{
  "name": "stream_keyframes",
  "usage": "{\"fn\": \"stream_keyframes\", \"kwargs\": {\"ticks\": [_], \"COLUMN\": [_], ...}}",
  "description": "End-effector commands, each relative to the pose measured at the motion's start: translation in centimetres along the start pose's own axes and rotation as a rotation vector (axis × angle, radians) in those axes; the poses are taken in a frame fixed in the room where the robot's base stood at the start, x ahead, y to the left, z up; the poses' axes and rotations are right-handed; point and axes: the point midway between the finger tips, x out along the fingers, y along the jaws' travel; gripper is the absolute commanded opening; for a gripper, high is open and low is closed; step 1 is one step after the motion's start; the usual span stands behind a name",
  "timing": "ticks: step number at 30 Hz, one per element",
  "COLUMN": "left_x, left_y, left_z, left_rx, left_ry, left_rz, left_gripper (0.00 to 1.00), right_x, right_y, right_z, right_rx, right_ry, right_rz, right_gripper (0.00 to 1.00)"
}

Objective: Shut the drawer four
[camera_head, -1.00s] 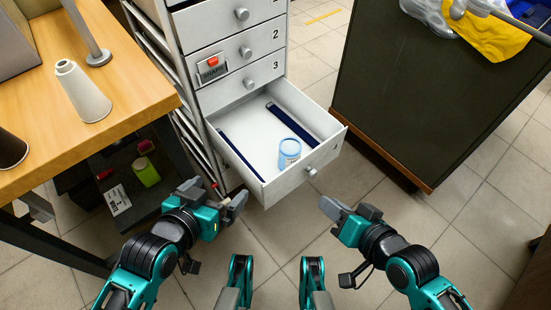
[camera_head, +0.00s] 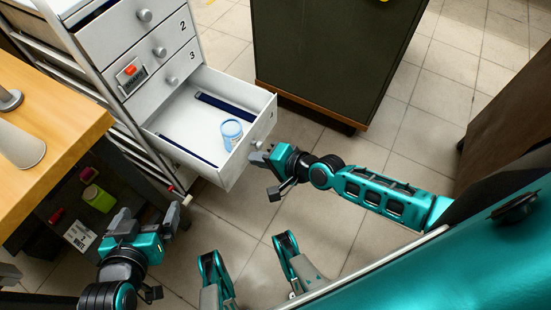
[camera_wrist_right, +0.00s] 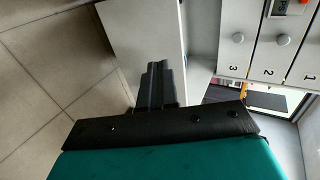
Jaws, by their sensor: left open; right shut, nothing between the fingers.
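Drawer four (camera_head: 237,165) is a white drawer pulled well out of the cabinet, below the drawer marked 3. My right gripper (camera_head: 259,157) is shut and empty, close against the right part of the drawer's front. In the right wrist view its fingers (camera_wrist_right: 156,76) overlap the white drawer front (camera_wrist_right: 143,38); I cannot tell if they touch. A blue and white tub (camera_head: 231,133) stands inside, near the front. My left gripper (camera_head: 158,214) is open and empty, left of and below the drawer.
A dark green cabinet (camera_head: 330,55) stands behind and right of the drawer. Tiled floor (camera_head: 425,135) is clear at the right.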

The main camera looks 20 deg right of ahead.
Motion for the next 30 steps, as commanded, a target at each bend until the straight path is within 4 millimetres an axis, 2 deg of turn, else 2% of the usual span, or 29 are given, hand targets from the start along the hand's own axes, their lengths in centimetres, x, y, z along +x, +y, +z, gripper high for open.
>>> {"fn": "stream_keyframes", "kwargs": {"ticks": [3, 7, 23, 30], "left_x": [0.1, 0.2, 0.1, 0.2], "left_y": [0.0, 0.0, 0.0, 0.1], "left_z": [0.2, 0.3, 0.4, 0.7], "left_rx": [0.001, 0.002, 0.002, 0.001], "left_ry": [-0.002, -0.002, -0.004, -0.006], "left_rz": [0.0, 0.001, 0.002, 0.002], "left_gripper": [1.0, 1.0, 1.0, 1.0], "right_x": [1.8, 2.9, 3.4, 5.0], "right_y": [-1.1, -1.7, -2.1, -3.0], "right_z": [0.0, 0.0, 0.0, 0.0], "right_rx": [0.001, 0.0, -0.001, -0.001], "right_ry": [0.001, 0.001, 0.001, 0.001], "right_rz": [-0.003, -0.001, 0.0, -0.003], "right_gripper": [0.0, 0.0, 0.0, 0.0]}}
